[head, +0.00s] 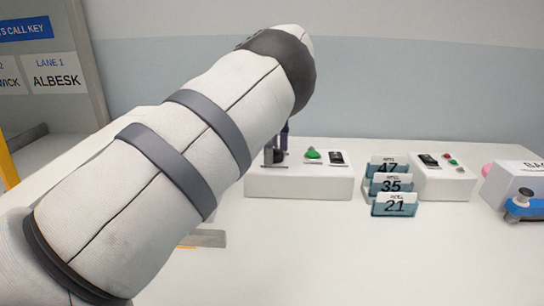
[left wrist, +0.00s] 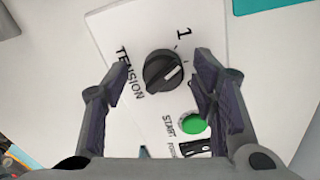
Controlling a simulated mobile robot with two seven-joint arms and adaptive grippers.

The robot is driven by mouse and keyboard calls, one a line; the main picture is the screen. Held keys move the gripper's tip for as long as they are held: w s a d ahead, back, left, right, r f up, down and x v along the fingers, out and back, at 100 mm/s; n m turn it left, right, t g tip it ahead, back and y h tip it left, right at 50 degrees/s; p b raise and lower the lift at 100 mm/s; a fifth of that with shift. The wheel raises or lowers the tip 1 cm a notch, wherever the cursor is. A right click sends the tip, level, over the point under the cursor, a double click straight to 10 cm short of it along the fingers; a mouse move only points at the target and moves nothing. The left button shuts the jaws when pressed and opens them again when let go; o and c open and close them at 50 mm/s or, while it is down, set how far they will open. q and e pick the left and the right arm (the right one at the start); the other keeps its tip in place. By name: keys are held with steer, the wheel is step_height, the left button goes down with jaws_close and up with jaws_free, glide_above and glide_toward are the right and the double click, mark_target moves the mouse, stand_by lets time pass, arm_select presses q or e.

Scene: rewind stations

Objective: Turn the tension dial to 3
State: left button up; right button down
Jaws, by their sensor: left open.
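The tension dial (left wrist: 160,68) is a round black knob on a white panel (left wrist: 110,28), next to the word TENSION, in the left wrist view. A white line on the knob points to the right and slightly up, towards my right-hand finger. A numeral 1 is printed above and right of the knob; other numerals are hidden or out of view. My left gripper (left wrist: 161,77) is open, with one finger on each side of the dial and gaps showing. In the head view my left gripper (head: 277,150) is at the left of the white box (head: 300,187), mostly hidden by my arm.
A green START button (left wrist: 193,123) sits beside the dial; it also shows in the head view (head: 313,154). Cards numbered 47, 35 and 21 (head: 394,204) stand right of the box. A second white box (head: 443,185) and a blue-handled device (head: 524,208) are farther right. The front table is clear.

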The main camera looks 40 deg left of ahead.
mark_target(275, 149)
arm_select(q)
steer(key=shift+w+f, duration=0.15)
steer(key=c, duration=1.1)
steer(key=shift+r+m+p, duration=0.2)
steer(key=shift+m+p, duration=0.15)
steer(key=shift+m, duration=0.35)
steer(key=shift+f, duration=0.2)
steer(key=o, duration=1.1)
steer(key=shift+r, duration=3.75)
